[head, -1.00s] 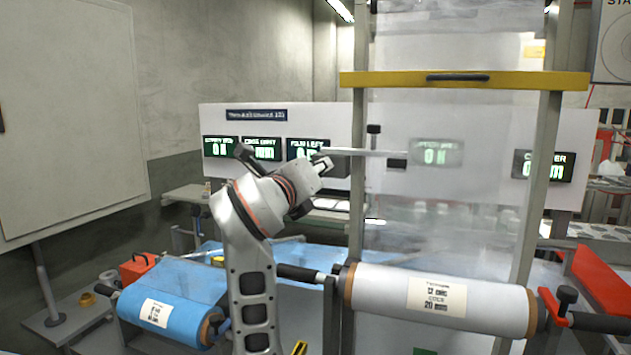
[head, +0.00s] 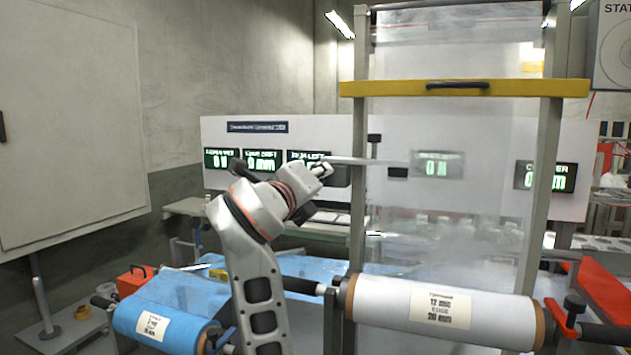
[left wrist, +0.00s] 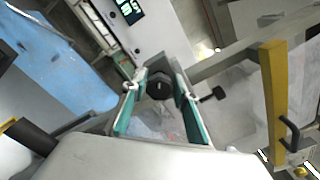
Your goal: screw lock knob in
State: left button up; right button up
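My left arm rises in the middle of the head view. Its gripper (head: 325,172) is at the left post (head: 357,215) of the film frame, at about the height of a thin horizontal bar. In the left wrist view the gripper's teal-padded fingers (left wrist: 160,105) are apart. A round black knob (left wrist: 160,87) shows between them, near their tips. I see gaps beside it, and cannot tell whether either pad touches it. A second black knob (left wrist: 216,94) on a stem sits just outside the right finger. My right gripper is not in view.
A yellow crossbar (head: 465,88) spans the posts above. A white film roll (head: 400,302) lies low in front, with a red bracket (head: 600,290) at its right. A blue roll (head: 150,325) is at lower left. A display panel (head: 245,125) stands behind the gripper.

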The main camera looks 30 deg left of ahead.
pick_arm(q)
jog(key=shift+o, duration=0.7)
jog(key=shift+r, duration=0.1)
notch_tip(320, 180, up, 10)
jog(key=shift+f, duration=0.1)
dwell(0.3)
